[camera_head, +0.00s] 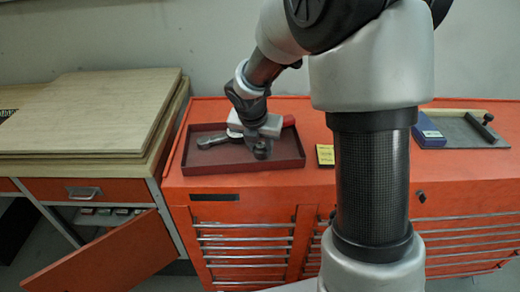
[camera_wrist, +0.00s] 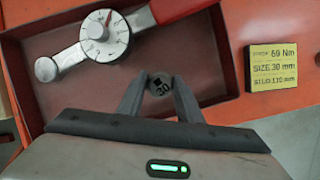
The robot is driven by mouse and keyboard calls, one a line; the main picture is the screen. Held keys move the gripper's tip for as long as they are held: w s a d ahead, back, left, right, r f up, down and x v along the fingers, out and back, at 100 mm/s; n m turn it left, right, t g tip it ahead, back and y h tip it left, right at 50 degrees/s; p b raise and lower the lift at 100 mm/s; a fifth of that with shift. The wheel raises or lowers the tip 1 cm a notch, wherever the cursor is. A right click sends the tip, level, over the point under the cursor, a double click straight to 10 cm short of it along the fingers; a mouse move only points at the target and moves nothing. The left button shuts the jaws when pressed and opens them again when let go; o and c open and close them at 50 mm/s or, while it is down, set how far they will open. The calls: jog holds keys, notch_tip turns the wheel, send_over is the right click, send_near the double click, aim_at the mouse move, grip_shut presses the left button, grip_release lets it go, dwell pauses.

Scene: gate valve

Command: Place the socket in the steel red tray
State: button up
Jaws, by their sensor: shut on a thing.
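The dark red tray (camera_head: 240,169) sits on the orange cabinet at the centre left; its wall also shows in the wrist view (camera_wrist: 222,62). My gripper (camera_head: 262,150) is over the tray, near its front right part. In the wrist view its two fingers (camera_wrist: 160,88) are closed around a small dark round socket (camera_wrist: 161,86) marked 30. I cannot tell whether the socket touches the tray floor. In the head view the socket is hard to make out against the gripper.
A torque wrench with a round dial (camera_wrist: 104,35) and red handle lies in the tray behind the gripper. A yellow label (camera_head: 325,154) stands right of the tray. A blue box (camera_head: 430,132) and grey tray (camera_head: 464,134) are further right. Wooden boards (camera_head: 90,110) are left.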

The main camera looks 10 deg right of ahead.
jog(key=shift+f, duration=0.3)
jog(key=shift+f, duration=0.15)
jog(key=o, duration=1.2)
